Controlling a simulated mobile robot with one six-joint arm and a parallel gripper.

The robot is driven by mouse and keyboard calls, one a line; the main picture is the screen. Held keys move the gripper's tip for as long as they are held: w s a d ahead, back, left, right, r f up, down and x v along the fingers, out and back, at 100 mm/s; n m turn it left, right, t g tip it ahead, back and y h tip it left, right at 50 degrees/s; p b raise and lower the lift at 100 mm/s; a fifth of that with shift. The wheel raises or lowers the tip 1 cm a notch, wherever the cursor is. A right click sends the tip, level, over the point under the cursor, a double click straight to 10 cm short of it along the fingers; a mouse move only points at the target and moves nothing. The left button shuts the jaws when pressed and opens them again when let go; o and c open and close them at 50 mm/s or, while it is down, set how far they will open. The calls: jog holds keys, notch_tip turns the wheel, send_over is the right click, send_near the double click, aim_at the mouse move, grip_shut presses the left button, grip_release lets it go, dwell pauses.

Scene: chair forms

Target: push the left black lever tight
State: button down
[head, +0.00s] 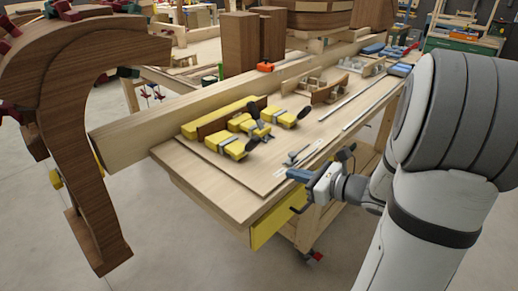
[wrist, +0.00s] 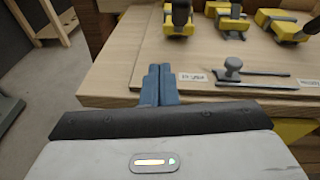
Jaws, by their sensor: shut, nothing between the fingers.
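Three yellow clamps with black levers stand in a row on the wooden bench. The left clamp (head: 227,146) has its black lever (head: 251,144) tilted out toward the bench front; this lever also shows at the top of the wrist view (wrist: 181,13). The middle lever (head: 253,109) looks more upright. The right lever (head: 304,112) leans outward. My gripper (head: 298,175) is shut and empty, with its blue fingers together, at the bench's front edge. In the wrist view the fingers (wrist: 158,85) point toward the bench, apart from the levers. Whether the left lever is tight cannot be told.
A small metal tool (head: 296,156) lies between my gripper and the clamps, near unreadable white labels (wrist: 194,77). A long wooden beam (head: 150,130) runs behind the clamps. A large curved wooden form (head: 60,110) stands at left. Bare bench top (head: 200,172) lies left of the tool.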

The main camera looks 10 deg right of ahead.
jog(key=w+d+m+t, duration=0.1)
jog(key=d+m, duration=0.1)
jog(key=p, duration=0.1)
send_near(255, 147)
jog(key=f, duration=0.1)
jog(key=w+f, duration=0.1)
jog(key=a+f, duration=0.1)
jog(key=shift+w+f+h, duration=0.15)
jog(key=shift+f+h, duration=0.05)
jog(key=shift+h, duration=0.1)
jog(key=w+a, duration=0.1)
jog(key=w+a+r+p, duration=0.1)
jog(key=shift+w+r, duration=0.3)
jog(key=shift+w, duration=0.05)
jog(key=shift+w+a+r, duration=0.2)
jog(key=shift+w+a, duration=0.1)
jog(key=shift+w, duration=0.15)
